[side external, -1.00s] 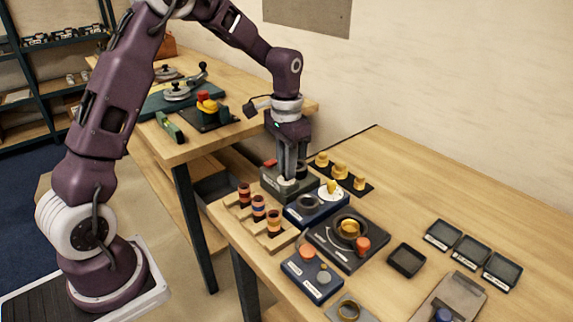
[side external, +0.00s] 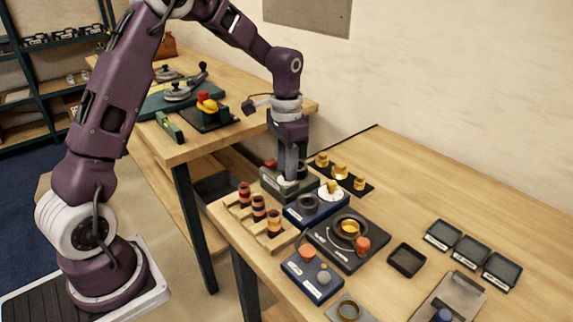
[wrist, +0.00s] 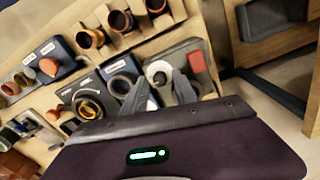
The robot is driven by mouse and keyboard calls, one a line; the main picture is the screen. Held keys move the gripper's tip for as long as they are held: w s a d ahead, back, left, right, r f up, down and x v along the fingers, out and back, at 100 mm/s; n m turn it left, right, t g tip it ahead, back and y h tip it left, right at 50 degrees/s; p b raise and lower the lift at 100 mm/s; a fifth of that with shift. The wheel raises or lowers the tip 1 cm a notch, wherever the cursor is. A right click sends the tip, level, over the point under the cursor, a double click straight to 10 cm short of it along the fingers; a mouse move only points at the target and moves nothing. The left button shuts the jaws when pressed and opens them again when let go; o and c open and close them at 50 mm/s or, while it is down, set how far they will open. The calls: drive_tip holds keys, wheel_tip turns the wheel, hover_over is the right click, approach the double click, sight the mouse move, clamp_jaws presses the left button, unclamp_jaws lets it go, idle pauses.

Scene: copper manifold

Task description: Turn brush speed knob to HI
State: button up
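A grey-green control box (side external: 268,185) stands at the far end of the near table, under my gripper. It also shows in the wrist view (wrist: 195,50), with a white round dial (wrist: 158,68) and a dark knob (wrist: 160,78) at its centre. I take this to be the brush speed knob; its markings are too small to read. My gripper (side external: 291,178) points down at the dial. In the wrist view its two fingers (wrist: 160,75) stand apart on either side of the knob, with a gap. The knob's pointing direction is unclear, and contact cannot be told.
A red button (wrist: 197,61) sits on the same box. A blue box with a dark ring (side external: 308,203), a wooden rack of coloured rings (side external: 246,226) and yellow knobs on a dark strip (side external: 340,171) stand close around. The table's right side has free room.

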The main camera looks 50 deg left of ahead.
wheel_tip(320, 180, up, 7)
drive_tip(key=shift+r, duration=0.1)
idle(0.5)
drive_tip(key=s+d+r+t, duration=0.2)
drive_tip(key=s+d+r, duration=0.2)
drive_tip(key=s+r, duration=0.3)
drive_tip(key=s+d+t, duration=0.1)
drive_tip(key=s, duration=0.5)
drive_tip(key=s+d+n+t, duration=0.1)
drive_tip(key=s+d, duration=0.1)
drive_tip(key=s, duration=0.5)
drive_tip(key=s+d+n+t, duration=0.1)
drive_tip(key=s, duration=0.5)
drive_tip(key=shift+s+d+r+t, duration=0.3)
drive_tip(key=shift+s+d+r, duration=0.05)
